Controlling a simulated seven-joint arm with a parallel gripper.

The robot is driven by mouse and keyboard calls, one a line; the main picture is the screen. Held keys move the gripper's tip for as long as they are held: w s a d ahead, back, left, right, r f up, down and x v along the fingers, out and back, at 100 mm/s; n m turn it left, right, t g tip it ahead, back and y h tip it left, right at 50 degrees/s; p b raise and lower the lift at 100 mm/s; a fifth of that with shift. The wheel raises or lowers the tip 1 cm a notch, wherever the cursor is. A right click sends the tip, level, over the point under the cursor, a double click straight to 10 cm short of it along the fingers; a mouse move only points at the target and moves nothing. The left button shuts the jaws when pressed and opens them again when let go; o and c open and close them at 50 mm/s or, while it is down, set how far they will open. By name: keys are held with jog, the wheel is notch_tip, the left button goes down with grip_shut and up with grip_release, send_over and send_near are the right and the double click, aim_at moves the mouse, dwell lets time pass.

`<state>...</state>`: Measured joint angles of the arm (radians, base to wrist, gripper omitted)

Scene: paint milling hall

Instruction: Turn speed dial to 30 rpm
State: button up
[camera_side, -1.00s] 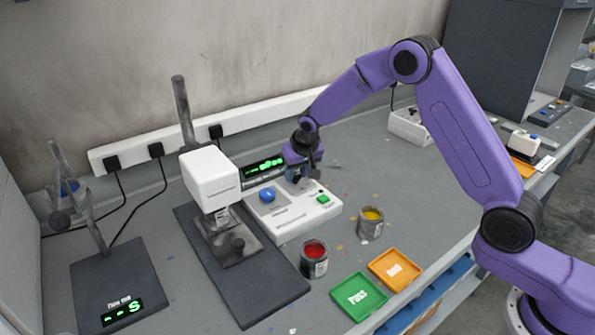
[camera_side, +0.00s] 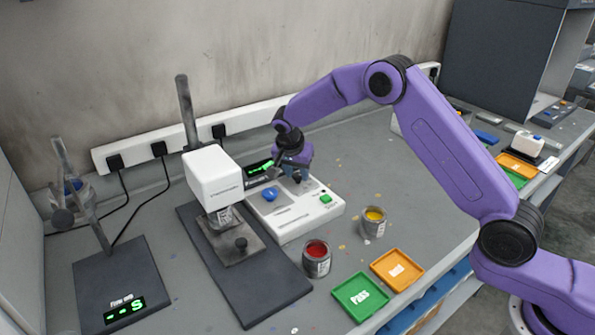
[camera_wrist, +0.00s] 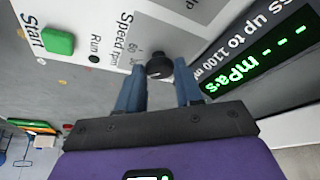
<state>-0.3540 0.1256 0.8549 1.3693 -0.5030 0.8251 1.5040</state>
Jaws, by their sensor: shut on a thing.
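The speed dial (camera_wrist: 160,67) is a small black knob on the white control unit (camera_side: 318,212). In the wrist view it sits between the blue fingertips of my gripper (camera_wrist: 158,88), which is shut on it. Part of the printed speed scale, with "Speed rpm" and a 60, shows beside the dial. I cannot make out where the dial points. In the side view my gripper (camera_side: 296,172) is low over the back right part of the unit, and the fingers mostly hide the dial.
The viscometer (camera_side: 212,180) stands left of the unit, with a green-lit display (camera_wrist: 255,75) behind the dial. A blue knob (camera_side: 269,194) and green Start button (camera_side: 325,198) are on the unit. Red (camera_side: 317,262) and yellow (camera_side: 373,224) paint cans and green (camera_side: 360,298) and orange (camera_side: 397,270) trays stand in front.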

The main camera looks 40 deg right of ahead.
jog(key=shift+m, duration=0.4)
jog(key=o, duration=1)
jog(key=shift+o, duration=0.2)
jog(key=shift+a+r, duration=0.1)
jog(key=v, duration=1.7)
jog(key=shift+w+r, duration=0.15)
jog(key=shift+w, duration=0.05)
jog(key=shift+s+a, duration=0.1)
